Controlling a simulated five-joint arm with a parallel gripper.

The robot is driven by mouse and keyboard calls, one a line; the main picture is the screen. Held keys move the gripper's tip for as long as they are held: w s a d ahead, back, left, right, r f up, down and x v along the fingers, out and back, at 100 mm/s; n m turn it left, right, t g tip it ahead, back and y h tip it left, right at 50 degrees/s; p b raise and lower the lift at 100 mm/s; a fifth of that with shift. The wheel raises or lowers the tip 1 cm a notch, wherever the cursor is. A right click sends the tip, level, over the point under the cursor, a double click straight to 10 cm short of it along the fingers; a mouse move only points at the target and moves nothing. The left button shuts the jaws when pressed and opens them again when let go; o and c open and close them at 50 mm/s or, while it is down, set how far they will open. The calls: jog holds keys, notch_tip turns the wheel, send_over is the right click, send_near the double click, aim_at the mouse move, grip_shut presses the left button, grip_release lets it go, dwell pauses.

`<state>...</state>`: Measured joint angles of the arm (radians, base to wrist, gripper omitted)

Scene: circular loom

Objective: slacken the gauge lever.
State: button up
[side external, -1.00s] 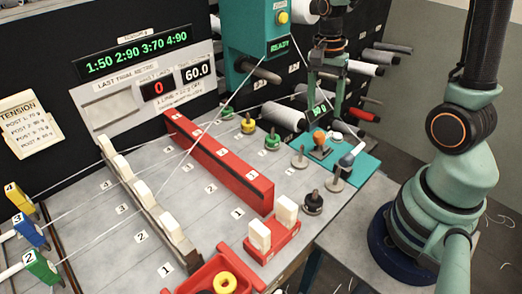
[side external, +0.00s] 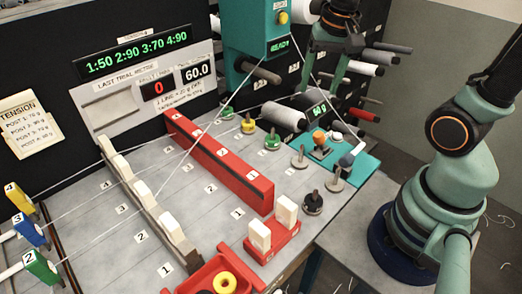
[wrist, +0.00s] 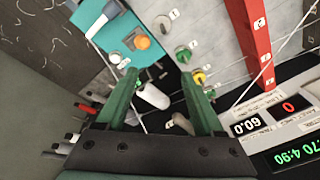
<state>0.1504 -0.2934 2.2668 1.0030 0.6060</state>
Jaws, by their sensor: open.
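The teal gauge plate (side external: 358,170) lies at the right end of the board in the side view and at the upper left in the wrist view (wrist: 152,72). An orange knob (side external: 319,137) stands on it, also in the wrist view (wrist: 142,42). A handle with a pale end (side external: 349,159), which looks like the gauge lever, slants on the plate; the wrist view shows its white length (wrist: 105,17). A small green readout (side external: 320,109) stands behind. My gripper (wrist: 159,76) is open and empty, above and beyond the plate, apart from the lever.
A white spool (wrist: 153,96) shows between my fingers in the wrist view. Green (side external: 272,142) and yellow (side external: 248,124) posts stand nearby, with threads running past. A teal box (side external: 255,30) and a rack of spools stand behind. A long red bar (side external: 222,165) crosses the board.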

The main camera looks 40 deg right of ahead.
jog(key=s+a+r+n+t, duration=0.2)
jog(key=a+r+n+t, duration=0.15)
jog(key=n, duration=0.25)
jog(key=m+g, duration=0.6)
jog(key=m, duration=0.6)
send_near(320, 138)
jog(key=w+d, duration=0.1)
jog(key=shift+w+d+m, duration=0.2)
jog(key=shift+d+m, duration=0.1)
jog(key=shift+m, duration=0.4)
jog(key=f, duration=0.7)
jog(key=s+f, duration=0.1)
jog(key=f, duration=0.3)
jog(key=shift+d+f, duration=0.1)
jog(key=shift+f, duration=0.25)
grip_shut()
